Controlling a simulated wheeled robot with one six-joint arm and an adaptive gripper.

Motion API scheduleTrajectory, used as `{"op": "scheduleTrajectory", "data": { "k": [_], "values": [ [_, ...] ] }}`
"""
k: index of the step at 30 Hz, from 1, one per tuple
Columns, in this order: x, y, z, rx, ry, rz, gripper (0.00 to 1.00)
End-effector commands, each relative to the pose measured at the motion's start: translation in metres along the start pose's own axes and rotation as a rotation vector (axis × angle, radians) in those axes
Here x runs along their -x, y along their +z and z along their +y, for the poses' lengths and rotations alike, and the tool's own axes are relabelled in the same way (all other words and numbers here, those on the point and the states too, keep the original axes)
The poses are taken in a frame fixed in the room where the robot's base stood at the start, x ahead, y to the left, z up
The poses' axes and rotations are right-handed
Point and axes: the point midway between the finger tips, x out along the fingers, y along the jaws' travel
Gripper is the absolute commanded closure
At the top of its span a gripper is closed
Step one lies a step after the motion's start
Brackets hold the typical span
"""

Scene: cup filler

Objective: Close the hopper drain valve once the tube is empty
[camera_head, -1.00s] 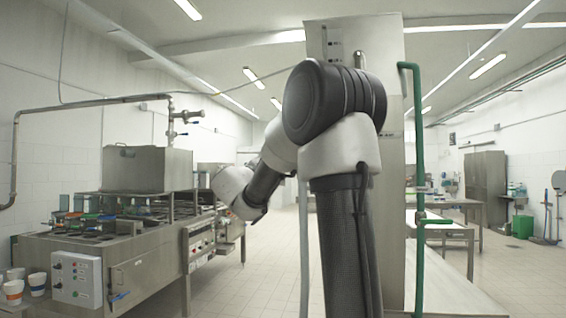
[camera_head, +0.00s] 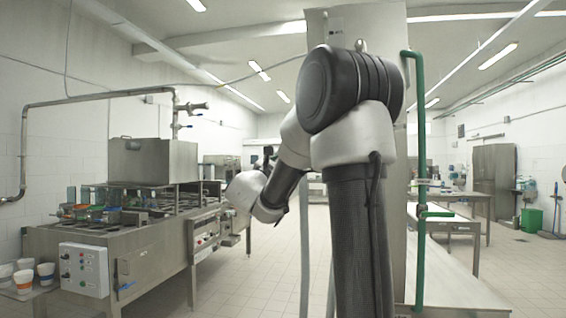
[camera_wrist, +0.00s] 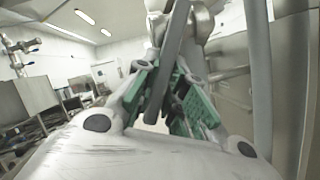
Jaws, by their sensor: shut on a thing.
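The hopper (camera_head: 152,162) is an open-looking steel box on the filling machine at left; it also shows in the wrist view (camera_wrist: 38,93). A blue-handled lever (camera_head: 125,286) sits low on the machine's front. I cannot tell which fitting is the drain valve. In the wrist view my gripper (camera_wrist: 163,112), with green finger pads, is shut around a dark grey bar (camera_wrist: 171,65) that crosses between its fingers. I cannot tell what the bar belongs to. My arm hides most of my gripper in the head view. The tube's contents cannot be seen.
A pipe with valves (camera_head: 185,118) rises behind the hopper. Paper cups (camera_head: 23,278) stand beside the control box (camera_head: 83,269). A green pipe (camera_head: 421,170) runs down the steel column behind my arm. Open tiled floor (camera_head: 255,265) lies between machine and arm.

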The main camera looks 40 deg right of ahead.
Motion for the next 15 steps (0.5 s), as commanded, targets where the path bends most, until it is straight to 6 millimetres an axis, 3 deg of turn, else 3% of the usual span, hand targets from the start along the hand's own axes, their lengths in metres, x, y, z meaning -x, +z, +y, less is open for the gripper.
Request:
{"op": "scheduleTrajectory", "data": {
  "k": [5,6,9,15],
  "values": [
    [0.0002,-0.0013,-0.0013,0.003,-0.002,0.002,1.00],
    [0.0002,-0.0013,-0.0014,0.002,-0.002,0.002,0.80],
    [0.0002,-0.0011,-0.0012,0.002,-0.002,0.002,0.65],
    [0.0000,-0.0006,-0.0007,0.001,-0.002,0.001,0.65]
  ]
}}
